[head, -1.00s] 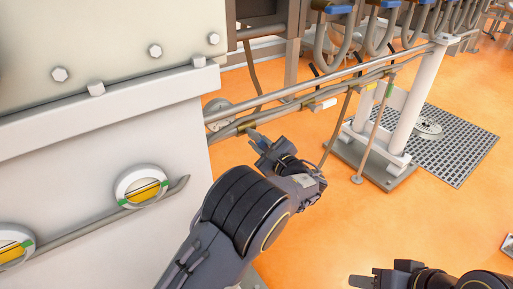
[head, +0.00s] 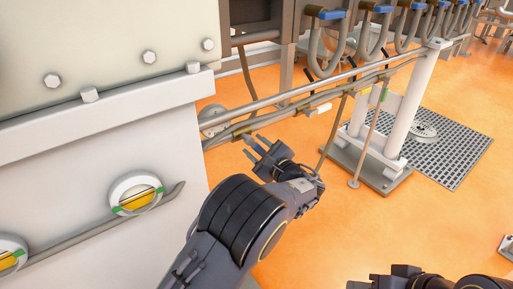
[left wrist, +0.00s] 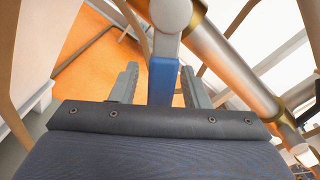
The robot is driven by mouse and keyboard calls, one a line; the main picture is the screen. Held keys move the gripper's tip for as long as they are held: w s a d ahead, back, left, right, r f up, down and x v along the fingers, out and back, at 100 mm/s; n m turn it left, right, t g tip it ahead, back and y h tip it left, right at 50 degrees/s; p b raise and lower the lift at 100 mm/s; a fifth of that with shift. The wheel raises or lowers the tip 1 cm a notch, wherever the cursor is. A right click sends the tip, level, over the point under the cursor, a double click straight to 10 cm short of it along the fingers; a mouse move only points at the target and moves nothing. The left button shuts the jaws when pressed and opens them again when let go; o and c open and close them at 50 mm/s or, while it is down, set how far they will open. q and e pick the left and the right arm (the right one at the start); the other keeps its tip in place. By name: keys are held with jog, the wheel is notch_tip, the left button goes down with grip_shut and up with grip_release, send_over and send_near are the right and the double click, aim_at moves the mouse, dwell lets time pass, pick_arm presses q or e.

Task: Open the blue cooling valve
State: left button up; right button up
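A blue valve handle (left wrist: 162,80) hangs from a round grey hub (left wrist: 170,12) beside a pipe with brass-coloured fittings (left wrist: 225,55) in the left wrist view. My left gripper (left wrist: 159,85) is open, with one finger on each side of the blue handle and gaps showing between. In the head view, my left gripper (head: 256,148) is just below the brass-coloured part of the lower pipe (head: 241,130); I cannot make out the handle there. My right gripper (head: 362,283) is at the bottom edge, partly cut off.
A large grey cabinet (head: 80,190) with round yellow-marked gauges (head: 137,193) fills the left. Other blue-topped hoses (head: 331,14) line the top. A white post stand (head: 410,105) and a floor grate (head: 450,150) are at the right. Orange floor is open between.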

aim_at(262, 151)
pick_arm(q)
jog(key=p+v, duration=0.2)
jog(key=v, duration=0.4)
jog(key=shift+s+d+r, duration=0.1)
jog(key=shift+s+d, duration=0.45)
jog(key=shift+s, duration=0.15)
